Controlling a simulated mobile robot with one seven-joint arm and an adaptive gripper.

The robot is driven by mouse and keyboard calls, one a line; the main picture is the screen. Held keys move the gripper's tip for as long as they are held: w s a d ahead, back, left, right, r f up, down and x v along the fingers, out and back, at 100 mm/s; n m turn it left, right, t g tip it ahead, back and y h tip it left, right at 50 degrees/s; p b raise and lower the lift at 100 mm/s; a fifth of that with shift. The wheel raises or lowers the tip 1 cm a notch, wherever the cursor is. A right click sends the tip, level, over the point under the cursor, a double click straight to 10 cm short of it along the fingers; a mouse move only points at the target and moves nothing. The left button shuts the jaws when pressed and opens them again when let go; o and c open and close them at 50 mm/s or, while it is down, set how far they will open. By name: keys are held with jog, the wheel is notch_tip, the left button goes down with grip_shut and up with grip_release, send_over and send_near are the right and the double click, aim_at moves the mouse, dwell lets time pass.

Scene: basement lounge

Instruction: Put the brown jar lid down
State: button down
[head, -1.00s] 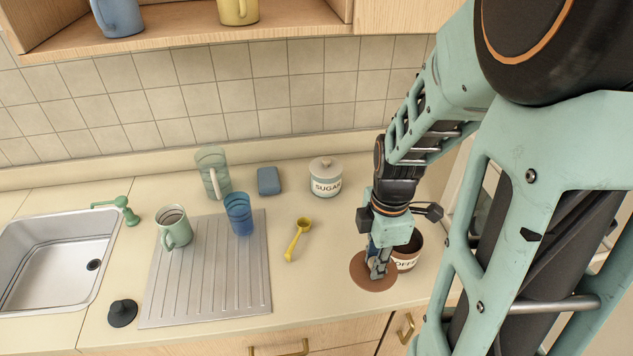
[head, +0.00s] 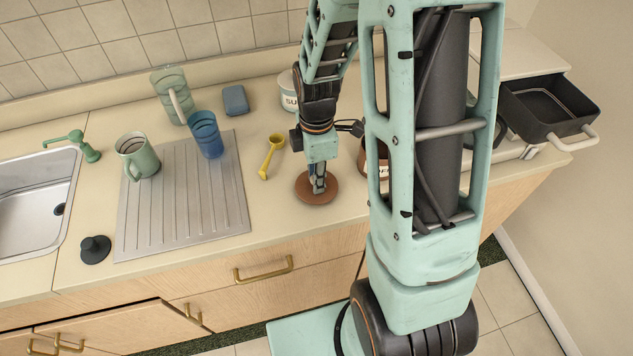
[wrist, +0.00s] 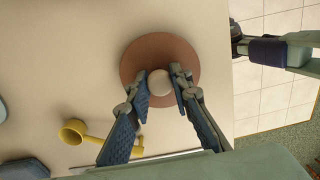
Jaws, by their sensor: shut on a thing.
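The brown jar lid (head: 316,195) is a round disc with a pale knob, low over or on the counter to the right of the drainboard. I cannot tell whether it touches the counter. My gripper (head: 318,184) points down at it, its fingers closed on the knob. In the wrist view the lid (wrist: 185,53) fills the upper middle, and the fingers of my gripper (wrist: 160,85) sit on both sides of the knob (wrist: 160,82). The brown jar (head: 384,165) behind and to the right is mostly hidden by my arm.
A yellow scoop (head: 270,157) lies just left of the lid. The metal drainboard (head: 185,215) holds a green mug (head: 138,158) and a blue cup (head: 206,136). The sugar jar (head: 287,95) stands behind, partly hidden. A black drawer-like box (head: 550,110) is at the right. Counter in front of the lid is clear.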

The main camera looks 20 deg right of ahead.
jog(key=shift+f, duration=0.1)
jog(key=shift+f, duration=0.15)
jog(key=c, duration=1.7)
grip_release()
jog(key=shift+c, duration=0.2)
notch_tip(320, 180, up, 12)
jog(key=shift+r, duration=0.2)
